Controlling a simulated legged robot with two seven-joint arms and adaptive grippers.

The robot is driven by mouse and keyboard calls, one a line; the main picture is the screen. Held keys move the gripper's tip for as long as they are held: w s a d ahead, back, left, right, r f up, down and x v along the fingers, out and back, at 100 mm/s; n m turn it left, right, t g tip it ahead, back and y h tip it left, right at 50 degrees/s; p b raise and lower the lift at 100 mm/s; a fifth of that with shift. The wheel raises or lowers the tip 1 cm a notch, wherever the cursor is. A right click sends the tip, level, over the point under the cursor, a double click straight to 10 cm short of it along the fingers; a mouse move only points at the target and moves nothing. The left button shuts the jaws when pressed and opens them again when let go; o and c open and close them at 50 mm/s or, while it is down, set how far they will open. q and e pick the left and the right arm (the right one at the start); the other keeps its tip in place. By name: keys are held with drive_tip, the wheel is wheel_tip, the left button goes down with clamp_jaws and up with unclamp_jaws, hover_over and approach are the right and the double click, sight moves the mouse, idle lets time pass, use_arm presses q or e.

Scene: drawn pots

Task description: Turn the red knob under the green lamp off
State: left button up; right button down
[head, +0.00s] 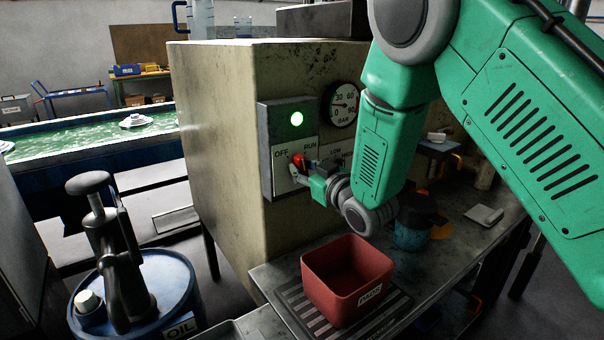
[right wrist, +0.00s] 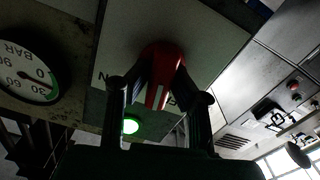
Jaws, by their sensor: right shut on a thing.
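The red knob (head: 299,160) sits on a pale switch panel (head: 287,178) with OFF printed to its left and RUN to its right. The lit green lamp (head: 297,118) is above it. My right gripper (head: 298,172) is at the knob and covers its lower part. In the right wrist view the red knob (right wrist: 162,75), with a white stripe, lies between the two fingers, which are shut on it. The green lamp (right wrist: 131,125) glows behind the fingers there. The knob's exact pointing is hard to tell. My left gripper is out of view.
A round gauge (head: 342,104) is on the cabinet (head: 215,130) right of the panel. A red bin (head: 347,279) stands on the bench below my right arm. A blue oil drum (head: 180,295) with a hand pump (head: 110,240) stands at the lower left.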

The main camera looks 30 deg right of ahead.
drive_tip(key=n+b, duration=0.1)
drive_tip(key=n, duration=0.1)
drive_tip(key=n+b, duration=0.1)
drive_tip(key=n, duration=0.2)
drive_tip(key=shift+s+a+f, duration=0.1)
drive_tip(key=shift+a+f, duration=0.05)
drive_tip(key=shift+f, duration=0.25)
drive_tip(key=shift+n, duration=0.3)
drive_tip(key=c, duration=1.6)
unclamp_jaws()
drive_tip(key=shift+o, duration=0.8)
drive_tip(key=shift+r, duration=0.15)
drive_tip(key=shift+s, duration=0.2)
drive_tip(key=s+d, duration=0.1)
drive_tip(key=s, duration=1)
drive_tip(key=shift+s+d, duration=0.15)
drive_tip(key=shift+d, duration=0.2)
